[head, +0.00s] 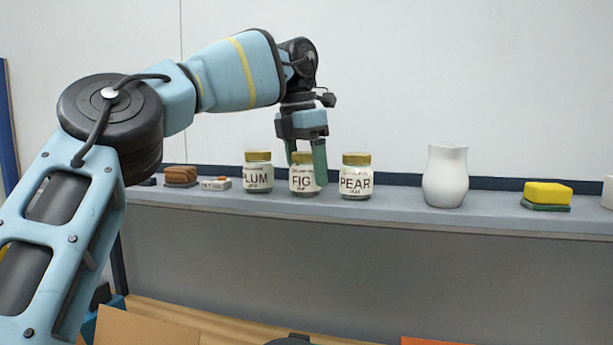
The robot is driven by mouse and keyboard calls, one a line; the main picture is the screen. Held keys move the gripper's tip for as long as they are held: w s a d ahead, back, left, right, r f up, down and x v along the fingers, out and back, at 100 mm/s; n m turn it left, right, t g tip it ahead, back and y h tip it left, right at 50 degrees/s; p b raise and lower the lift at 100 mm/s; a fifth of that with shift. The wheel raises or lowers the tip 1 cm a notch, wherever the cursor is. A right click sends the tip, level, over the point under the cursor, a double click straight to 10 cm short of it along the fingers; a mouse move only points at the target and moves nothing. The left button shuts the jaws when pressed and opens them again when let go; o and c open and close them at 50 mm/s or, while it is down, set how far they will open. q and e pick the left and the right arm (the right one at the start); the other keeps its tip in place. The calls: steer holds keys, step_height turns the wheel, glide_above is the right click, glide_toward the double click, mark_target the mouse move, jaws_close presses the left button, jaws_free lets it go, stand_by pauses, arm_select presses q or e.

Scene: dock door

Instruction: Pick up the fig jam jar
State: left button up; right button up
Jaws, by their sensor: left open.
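The fig jam jar (302,181) stands upright on a grey shelf (400,205), with a gold lid and a label reading FIG. It is between the plum jar (258,173) on its left and the pear jar (356,177) on its right, both also gold-lidded. My left gripper (307,168) comes down from above at the fig jar, open. I cannot tell whether the fingers touch the jar. My right gripper is not in view.
Right of the jars stand a white vase (445,177) and a yellow sponge (547,194) on a green one. A brown brush-like object (181,175) and a small white box (215,184) lie at the left. Shelf space between vase and sponge is clear.

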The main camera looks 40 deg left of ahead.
arm_select(q)
steer(key=shift+f, duration=0.6)
steer(key=c, duration=1.3)
steer(key=shift+o, duration=0.2)
steer(key=shift+r, duration=0.15)
